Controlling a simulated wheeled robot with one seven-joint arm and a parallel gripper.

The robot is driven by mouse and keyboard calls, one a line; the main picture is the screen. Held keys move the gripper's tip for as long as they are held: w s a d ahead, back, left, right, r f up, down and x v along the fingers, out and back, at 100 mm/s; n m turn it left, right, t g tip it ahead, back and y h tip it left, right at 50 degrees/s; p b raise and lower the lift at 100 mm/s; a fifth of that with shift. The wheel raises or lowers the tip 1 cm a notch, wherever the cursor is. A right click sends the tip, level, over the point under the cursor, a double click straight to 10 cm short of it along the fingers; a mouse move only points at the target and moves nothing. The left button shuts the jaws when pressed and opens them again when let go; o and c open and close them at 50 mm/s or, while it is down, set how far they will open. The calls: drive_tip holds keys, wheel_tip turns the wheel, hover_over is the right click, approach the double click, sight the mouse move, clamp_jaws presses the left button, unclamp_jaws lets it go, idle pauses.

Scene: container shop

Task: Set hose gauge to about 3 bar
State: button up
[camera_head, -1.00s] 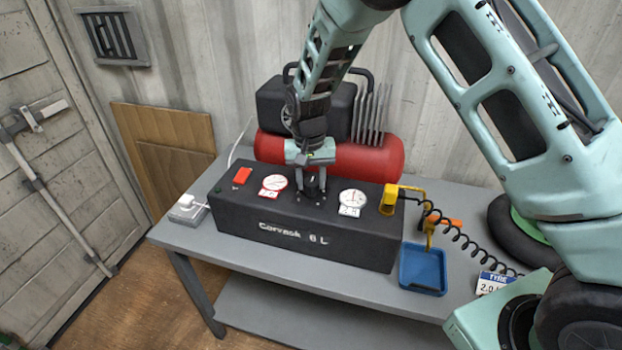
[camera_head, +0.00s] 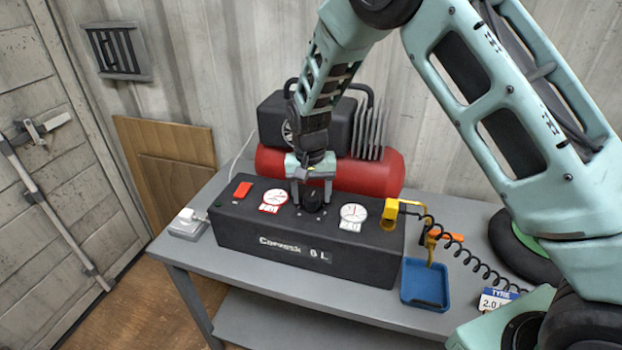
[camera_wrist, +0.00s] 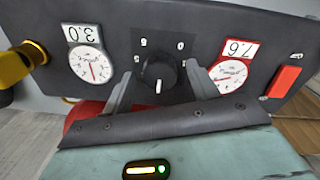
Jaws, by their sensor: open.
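The black regulator box (camera_head: 300,255) stands on the bench. Its dark round knob (camera_head: 313,203) also shows in the wrist view (camera_wrist: 157,76), its white mark pointing down in that view. My gripper (camera_head: 312,193) is open, its fingers on either side of the knob with a gap to each. The white-rimmed hose gauge (camera_head: 353,213) is right of the knob. In the wrist view the hose gauge (camera_wrist: 88,66) has an upside-down display reading 3.0. The red-rimmed gauge (camera_head: 273,197) is left of the knob; its upside-down display looks like 7.6.
A red switch (camera_head: 243,190) is on the box's left end. A red compressor tank (camera_head: 385,175) stands close behind. A yellow hose fitting (camera_head: 390,212), coiled black hose (camera_head: 470,257) and blue tray (camera_head: 426,284) are to the right. The bench's front strip (camera_head: 290,289) is clear.

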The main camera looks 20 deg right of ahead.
sight(309, 196)
wheel_tip(309, 196, up, 17)
drive_tip(key=b, duration=0.3)
drive_tip(key=shift+a, duration=0.25)
drive_tip(key=shift+w+r, duration=0.1)
drive_tip(key=s+a+f+n+y, duration=0.1)
drive_tip(key=s+a+n, duration=0.25)
drive_tip(key=s, duration=0.65)
drive_tip(key=s+a+f+n+y, duration=0.1)
drive_tip(key=s+a+n, duration=0.25)
drive_tip(key=s, duration=0.55)
drive_tip(key=s+f+n, duration=0.1)
drive_tip(key=s+n, duration=0.1)
drive_tip(key=s, duration=0.5)
drive_tip(key=s+d+f+n+h, duration=0.1)
drive_tip(key=s+f+n, duration=0.1)
drive_tip(key=s, duration=0.6)
drive_tip(key=shift+d+f, duration=0.15)
drive_tip(key=shift+f, duration=0.15)
drive_tip(key=shift+w, duration=0.1)
